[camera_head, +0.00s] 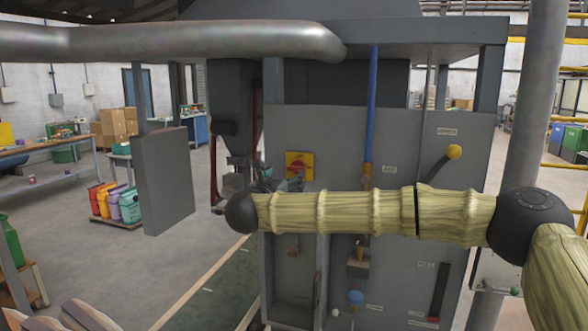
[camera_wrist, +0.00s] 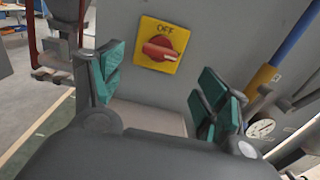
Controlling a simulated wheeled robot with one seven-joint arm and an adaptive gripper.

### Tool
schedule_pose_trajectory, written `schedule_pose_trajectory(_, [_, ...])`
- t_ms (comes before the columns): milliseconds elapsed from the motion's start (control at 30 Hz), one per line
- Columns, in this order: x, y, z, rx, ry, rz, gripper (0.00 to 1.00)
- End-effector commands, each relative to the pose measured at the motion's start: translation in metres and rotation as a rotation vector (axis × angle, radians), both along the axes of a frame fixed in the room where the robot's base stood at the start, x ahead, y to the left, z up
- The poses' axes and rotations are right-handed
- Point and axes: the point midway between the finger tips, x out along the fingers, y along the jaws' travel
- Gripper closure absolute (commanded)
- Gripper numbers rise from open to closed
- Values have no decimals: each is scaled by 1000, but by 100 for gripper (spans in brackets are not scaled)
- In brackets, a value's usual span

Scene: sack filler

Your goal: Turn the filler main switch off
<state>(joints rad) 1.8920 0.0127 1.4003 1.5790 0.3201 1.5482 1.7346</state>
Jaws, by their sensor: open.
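The main switch is a red rotary knob (camera_wrist: 158,49) on a yellow square plate (camera_wrist: 176,24) marked OFF at its top. In the wrist view its handle lies roughly sideways, not pointing up at the word. The switch also shows in the head view (camera_head: 299,160) on the grey panel, its lower part close to my gripper (camera_head: 288,182). In the wrist view my gripper (camera_wrist: 160,86) is open, with teal finger pads wide apart on the left and right. The knob appears beyond and above the gap, and nothing is between the fingers. I see no contact with the knob.
A blue pipe (camera_head: 372,105) runs down the grey panel (camera_head: 330,130) right of the switch. A lever with a yellow ball (camera_head: 453,152) juts out further right. A grey door (camera_head: 165,180) stands open at left. A large grey duct (camera_head: 180,42) crosses above.

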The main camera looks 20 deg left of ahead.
Motion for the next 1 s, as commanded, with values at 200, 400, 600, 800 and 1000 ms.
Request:
schedule_pose_trajectory(200, [37,-2,4,-2,2,-2,25])
schedule_pose_trajectory(400, [65,-2,2,-3,1,-1,25])
schedule_pose_trajectory(600, [79,-2,1,-3,1,1,25])
schedule_pose_trajectory(800, [82,-3,-1,-3,0,1,25])
schedule_pose_trajectory(1000, [82,-3,-1,-4,0,1,34])
